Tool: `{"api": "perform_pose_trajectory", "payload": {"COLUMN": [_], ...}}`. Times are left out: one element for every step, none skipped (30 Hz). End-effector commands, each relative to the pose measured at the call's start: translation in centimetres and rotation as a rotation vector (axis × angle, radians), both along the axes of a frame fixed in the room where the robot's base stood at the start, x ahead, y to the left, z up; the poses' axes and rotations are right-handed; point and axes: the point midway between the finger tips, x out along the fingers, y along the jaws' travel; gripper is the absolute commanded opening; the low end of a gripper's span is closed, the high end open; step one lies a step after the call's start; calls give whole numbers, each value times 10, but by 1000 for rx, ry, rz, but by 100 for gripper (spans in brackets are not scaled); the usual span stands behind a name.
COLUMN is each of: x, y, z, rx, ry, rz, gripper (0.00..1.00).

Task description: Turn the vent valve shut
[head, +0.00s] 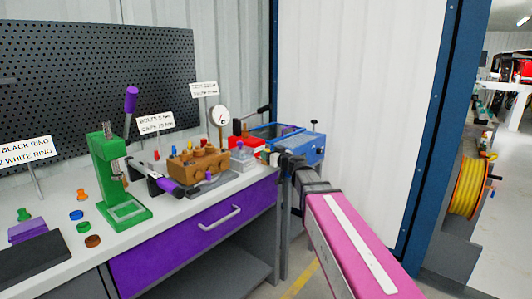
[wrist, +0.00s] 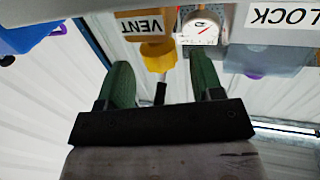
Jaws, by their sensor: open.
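In the wrist view, which looks upside down, an orange block with a VENT label (wrist: 146,25) is at the top. Below it is a yellow knob (wrist: 159,56), and a dark stem (wrist: 160,94) shows under the knob. My gripper (wrist: 163,70) is open, with one green finger on each side of the knob and stem. I cannot tell whether either finger touches them. In the head view my gripper (head: 288,160) is at the bench's right end, in front of the blue test unit (head: 300,148). The vent valve cannot be made out there.
A dial gauge (wrist: 201,28) and a LOCK label (wrist: 280,16) are beside the VENT block. On the bench are a brown pump block (head: 198,164), a green press (head: 122,180) and small coloured parts. A purple drawer (head: 190,240) is below. A white wall panel stands behind my arm.

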Motion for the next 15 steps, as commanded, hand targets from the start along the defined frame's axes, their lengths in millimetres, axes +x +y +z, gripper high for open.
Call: {"api": "perform_pose_trajectory", "payload": {"x": [-13, -17, -24, -28, -33, -38, -41, -44, -47, -49, -50, -51, -51, -51, -51], "y": [-7, -11, -15, -19, -22, -26, -29, -31, -34, -35, -36, -37, -37, -38, -38], "z": [0, 0, 0, 0, 0, 0, 0, 0, 0, 0, 0, 0, 0, 0, 0], "rx": [0, 0, 0, 0, 0, 0, 0, 0, 0, 0, 0, 0, 0, 0, 0], "ry": [0, 0, 0, 0, 0, 0, 0, 0, 0, 0, 0, 0, 0, 0, 0], "rz": [-2, -1, -1, 0, -1, -2, -2, -2, -1, -1, 0, 0, 0, 1, 1], "gripper": [60, 60, 60, 60, 60, 60, 60, 60, 60, 60, 60, 60, 60, 60, 60]}}
